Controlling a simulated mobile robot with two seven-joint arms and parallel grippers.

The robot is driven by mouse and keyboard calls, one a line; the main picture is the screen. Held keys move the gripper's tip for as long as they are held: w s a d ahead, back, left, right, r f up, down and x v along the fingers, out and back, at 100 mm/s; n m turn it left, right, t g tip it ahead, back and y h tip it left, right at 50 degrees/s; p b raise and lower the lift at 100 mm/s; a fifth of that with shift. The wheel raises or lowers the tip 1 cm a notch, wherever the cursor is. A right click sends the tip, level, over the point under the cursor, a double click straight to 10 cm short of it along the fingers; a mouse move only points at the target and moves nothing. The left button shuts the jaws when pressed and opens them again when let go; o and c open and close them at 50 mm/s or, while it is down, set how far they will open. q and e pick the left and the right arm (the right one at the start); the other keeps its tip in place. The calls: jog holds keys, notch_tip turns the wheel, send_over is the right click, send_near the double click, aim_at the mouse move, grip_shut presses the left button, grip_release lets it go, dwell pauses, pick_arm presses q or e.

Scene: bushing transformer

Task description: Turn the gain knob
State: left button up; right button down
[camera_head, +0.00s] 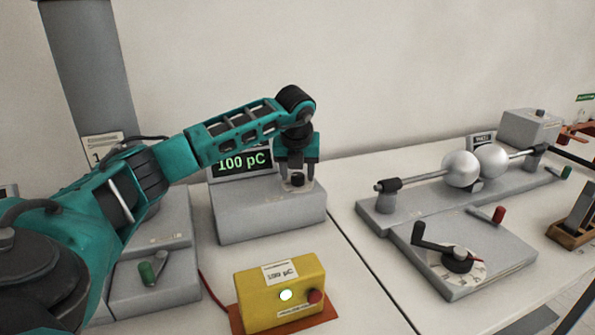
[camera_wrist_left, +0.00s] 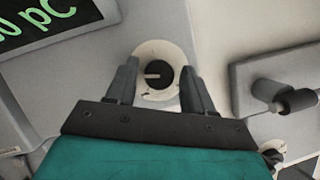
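The gain knob is a small black round knob (camera_head: 298,180) on top of a grey box (camera_head: 268,217) with a display (camera_head: 241,163) that reads 100 pC. In the left wrist view the knob (camera_wrist_left: 159,74) has a pale pointer line toward the left and sits on a pale round dial plate (camera_wrist_left: 160,50). My left gripper (camera_head: 297,183) points down over the knob. Its two fingers (camera_wrist_left: 157,82) are apart, one on each side of the knob, with gaps visible between them and it. My right gripper is not in view.
A yellow box (camera_head: 282,294) with a lit button and a red button stands in front of the grey box. To the right are a rig with two metal spheres (camera_head: 461,169) and a crank dial (camera_head: 458,260). A grey unit with a green-handled lever (camera_head: 147,273) is at left.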

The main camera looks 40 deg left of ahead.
pick_arm(q)
jog(key=shift+o, duration=0.5)
jog(key=v, duration=1.3)
jog(key=shift+f, duration=0.15)
